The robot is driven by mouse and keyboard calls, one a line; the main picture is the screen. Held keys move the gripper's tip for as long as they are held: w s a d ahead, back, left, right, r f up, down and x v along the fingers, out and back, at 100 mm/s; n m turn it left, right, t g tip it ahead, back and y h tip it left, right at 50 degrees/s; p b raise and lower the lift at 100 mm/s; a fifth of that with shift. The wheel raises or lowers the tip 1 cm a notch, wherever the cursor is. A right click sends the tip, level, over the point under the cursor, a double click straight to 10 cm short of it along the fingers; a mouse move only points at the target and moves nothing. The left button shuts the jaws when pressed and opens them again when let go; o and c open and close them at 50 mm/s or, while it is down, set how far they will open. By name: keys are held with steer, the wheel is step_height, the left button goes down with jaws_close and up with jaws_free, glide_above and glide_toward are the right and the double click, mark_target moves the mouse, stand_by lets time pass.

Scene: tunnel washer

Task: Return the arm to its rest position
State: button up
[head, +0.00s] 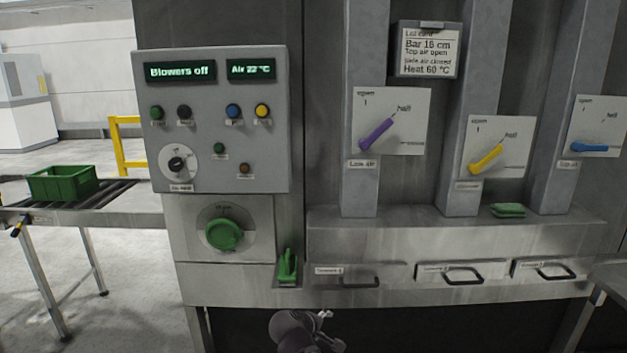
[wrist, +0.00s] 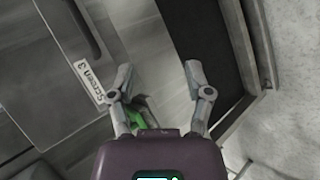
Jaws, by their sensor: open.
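My gripper (head: 322,328) shows at the bottom middle of the head view, low in front of the machine, with part of my arm beside it. In the wrist view my gripper (wrist: 160,80) has its two fingers spread apart with nothing between their tips. Behind the fingers a drawer front with a "Screen 3" label (wrist: 88,82) shows at the left, and a green part (wrist: 146,112) shows low between the fingers. The gripper is apart from the control panel (head: 215,120) and the levers.
The panel reads "Blowers off" and "Air 22 °C". Purple (head: 377,134), yellow (head: 485,159) and blue (head: 589,148) levers sit at the right. A green handle (head: 288,267) stands on the machine's lower ledge. A green crate (head: 62,192) rests on a roller conveyor at the left.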

steer(key=s+d+f+m+g+y, duration=0.3)
steer(key=s+d+m+g, duration=0.1)
steer(key=s+d+m, duration=0.1)
steer(key=s+d+f+m+g+y+p, duration=0.1)
steer(key=s+d+f+m+g+y, duration=0.2)
steer(key=s+d, duration=0.4)
steer(key=d+m+g, duration=0.1)
steer(key=d+m, duration=0.1)
steer(key=shift+d+m+g, duration=0.2)
steer(key=shift+m+g, duration=0.1)
